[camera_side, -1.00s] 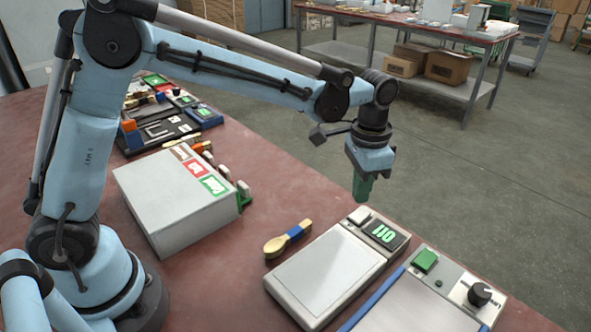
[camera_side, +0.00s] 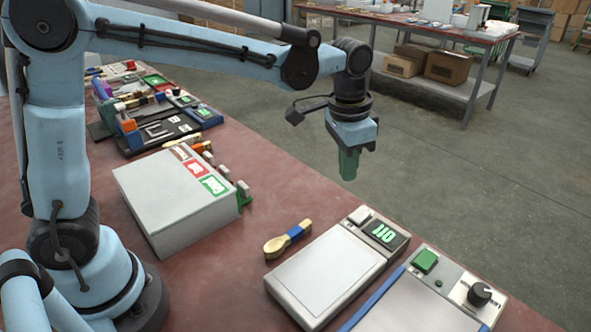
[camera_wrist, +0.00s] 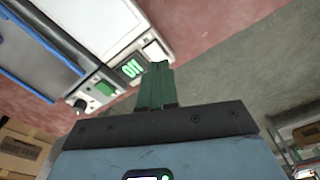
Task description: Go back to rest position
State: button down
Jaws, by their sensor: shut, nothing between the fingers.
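My gripper (camera_side: 348,165) hangs with its green fingers together and empty, in the air above the table's far edge. It also shows in the wrist view (camera_wrist: 157,78), pointing at the bench with a scale in sight. The spoon does not show in the wrist view.
A white scale (camera_side: 325,276) with a green-lit display (camera_side: 383,233) stands beside the spoon. A press unit (camera_side: 425,298) with a green button and black knob is at its right. A grey box (camera_side: 175,205) with coloured labels stands left. Tools lie behind. Air around my gripper is clear.

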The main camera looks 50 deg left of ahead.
jog(key=s+a+n+t, duration=0.5)
jog(key=s+a+t, duration=0.1)
jog(key=s+a, duration=0.5)
jog(key=shift+s, duration=1)
jog(key=shift+r, duration=0.1)
